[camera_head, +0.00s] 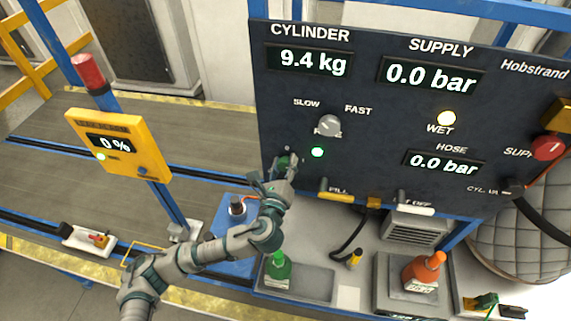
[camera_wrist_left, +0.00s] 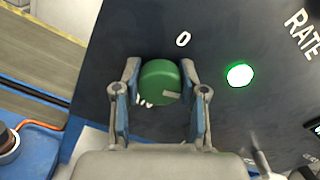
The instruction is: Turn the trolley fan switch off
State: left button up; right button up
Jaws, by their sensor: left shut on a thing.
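A round green knob (camera_head: 285,160) is on the dark control panel (camera_head: 380,130), near its lower left corner. My left gripper (camera_head: 281,167) is at the knob and covers much of it in the head view. In the left wrist view, the green knob (camera_wrist_left: 158,80) sits between the two fingers of my left gripper (camera_wrist_left: 160,88), which is shut on it. A white 0 is printed above the knob; other lettering at its lower left is partly hidden. A pale mark shows on the knob's lower right. A green lamp (camera_wrist_left: 239,74) beside the knob is lit. My right gripper is not in view.
A grey rate dial (camera_head: 328,125) is to the upper right. Yellow (camera_head: 338,197) and white (camera_head: 415,210) handles line the panel's bottom edge. Below stand a green bottle (camera_head: 278,270) and an orange bottle (camera_head: 424,272). A yellow display box (camera_head: 118,145) is at left.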

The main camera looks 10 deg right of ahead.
pick_arm(q)
jog(key=n, duration=0.2)
jog(key=shift+n, duration=0.4)
jog(key=n, duration=0.4)
jog(key=shift+w+a+f+n, duration=0.1)
jog(key=shift+n, duration=0.2)
jog(key=n, duration=0.2)
jog(key=n+p, duration=0.1)
jog(key=n, duration=0.2)
jog(key=shift+f+n, duration=0.2)
jog(key=shift+n, duration=0.1)
jog(key=shift+f+n, duration=0.1)
jog(key=shift+n, duration=0.7)
jog(key=shift+f, duration=0.1)
jog(key=o, duration=1.1)
jog(key=shift+o, duration=0.2)
jog(key=shift+a, duration=0.1)
